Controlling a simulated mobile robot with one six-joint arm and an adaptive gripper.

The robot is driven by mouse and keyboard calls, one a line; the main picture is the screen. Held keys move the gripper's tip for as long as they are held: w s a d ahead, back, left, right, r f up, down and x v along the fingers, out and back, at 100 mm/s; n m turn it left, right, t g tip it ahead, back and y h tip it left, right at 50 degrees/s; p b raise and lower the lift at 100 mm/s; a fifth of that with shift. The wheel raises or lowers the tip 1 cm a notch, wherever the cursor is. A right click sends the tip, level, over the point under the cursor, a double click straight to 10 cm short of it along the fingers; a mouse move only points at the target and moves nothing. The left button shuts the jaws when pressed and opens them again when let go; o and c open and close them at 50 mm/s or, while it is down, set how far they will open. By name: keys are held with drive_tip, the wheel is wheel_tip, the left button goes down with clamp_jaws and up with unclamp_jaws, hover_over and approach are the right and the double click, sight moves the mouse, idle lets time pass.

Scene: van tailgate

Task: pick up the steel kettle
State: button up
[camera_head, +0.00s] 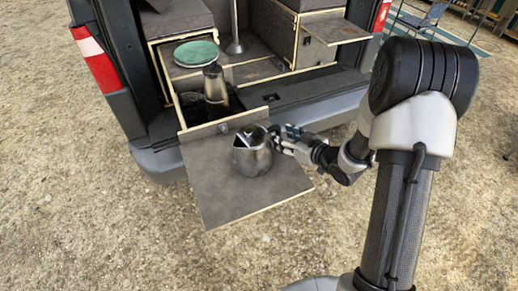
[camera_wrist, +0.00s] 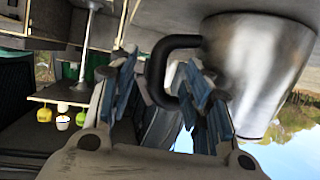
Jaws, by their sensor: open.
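The steel kettle (camera_head: 250,157) stands on the grey fold-out board (camera_head: 215,190) at the back of the van. In the wrist view its shiny body (camera_wrist: 262,60) fills the upper right, with the view turned so the board is at the top. Its black handle (camera_wrist: 172,44) curves out from the body and passes between my fingers. My gripper (camera_head: 279,138) is at the kettle's right side, open, with one finger on each side of the handle. It also shows in the wrist view (camera_wrist: 163,85). Whether a finger touches the handle cannot be told.
A side shelf (camera_head: 337,31) juts out at right. Gravel lies around the van.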

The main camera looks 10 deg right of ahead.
drive_tip(key=shift+x, duration=0.8)
drive_tip(key=shift+s, duration=0.1)
drive_tip(key=shift+c, duration=0.4)
drive_tip(key=shift+f, duration=0.1)
clamp_jaws()
